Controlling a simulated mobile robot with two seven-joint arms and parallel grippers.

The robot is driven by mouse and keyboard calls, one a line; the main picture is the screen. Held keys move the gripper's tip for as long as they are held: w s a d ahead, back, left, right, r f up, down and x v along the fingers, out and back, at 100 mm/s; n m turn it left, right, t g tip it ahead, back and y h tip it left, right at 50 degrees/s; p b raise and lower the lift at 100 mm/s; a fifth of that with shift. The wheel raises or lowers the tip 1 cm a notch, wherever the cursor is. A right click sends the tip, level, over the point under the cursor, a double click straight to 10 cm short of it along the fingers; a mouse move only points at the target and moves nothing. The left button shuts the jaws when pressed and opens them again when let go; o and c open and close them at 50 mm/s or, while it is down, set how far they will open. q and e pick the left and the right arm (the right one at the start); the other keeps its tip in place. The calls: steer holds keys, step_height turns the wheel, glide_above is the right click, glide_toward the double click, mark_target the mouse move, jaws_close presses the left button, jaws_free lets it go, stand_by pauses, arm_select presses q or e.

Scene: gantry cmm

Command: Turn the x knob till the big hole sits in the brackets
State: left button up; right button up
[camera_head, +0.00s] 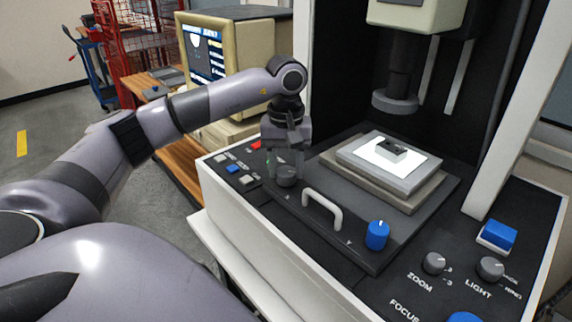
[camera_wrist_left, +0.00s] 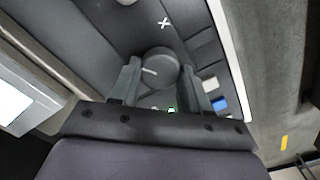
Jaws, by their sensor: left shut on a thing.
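The x knob (camera_head: 287,178) is a dark grey round knob on the left part of the stage plate. In the left wrist view the knob (camera_wrist_left: 158,66) shows a white pointer line, with a white X printed beside it. My left gripper (camera_head: 286,168) comes down from above and is shut on the knob, one finger on each side. The part (camera_head: 391,150) is a small dark block on the lit stage glass (camera_head: 408,171), under the lens. The monitor (camera_head: 203,51) shows a light shape on a dark blue screen; the hole and brackets are too small to make out.
A white handle (camera_head: 322,207) and a blue knob (camera_head: 377,235) stand on the stage plate right of my gripper. Small buttons (camera_head: 233,169) lie to its left. Zoom (camera_head: 434,263) and light (camera_head: 490,268) knobs are at the front right. A column rises behind.

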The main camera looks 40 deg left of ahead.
mark_target(286, 171)
stand_by(0.3)
arm_select(q)
steer(key=o, duration=1.1)
steer(key=shift+c, duration=0.2)
steer(key=shift+r, duration=3.6)
